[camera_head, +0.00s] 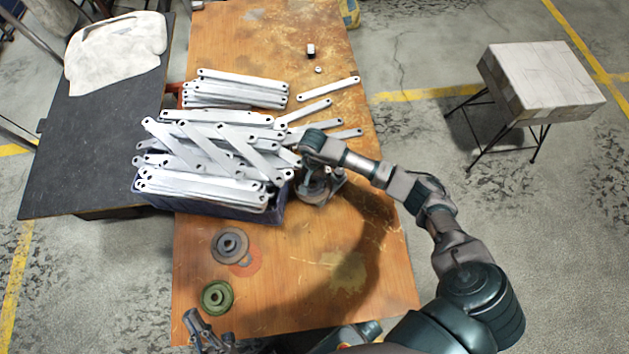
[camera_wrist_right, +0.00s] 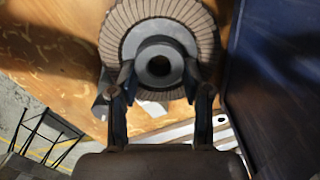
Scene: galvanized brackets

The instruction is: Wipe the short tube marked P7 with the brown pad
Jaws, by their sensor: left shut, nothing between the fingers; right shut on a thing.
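My right gripper (camera_head: 318,190) is low over the wooden table beside the blue crate, mostly hidden by its own arm in the head view. In the right wrist view, my right gripper (camera_wrist_right: 160,88) is shut on a round disc with a brown ribbed face (camera_wrist_right: 122,28) and a dark grey hub. This disc looks like the brown pad. My left gripper (camera_head: 202,332) is shut and empty at the table's front left. A small dark and white piece (camera_head: 311,50) stands at the far end of the table; it may be the short tube, but no P7 mark is readable.
A dark blue crate (camera_head: 240,212) overflows with galvanized brackets (camera_head: 215,150); several more lie behind and right of it. A grey disc (camera_head: 230,245), partly over an orange disc (camera_head: 246,265), and a green disc (camera_head: 217,296) lie front left. The front middle is clear.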

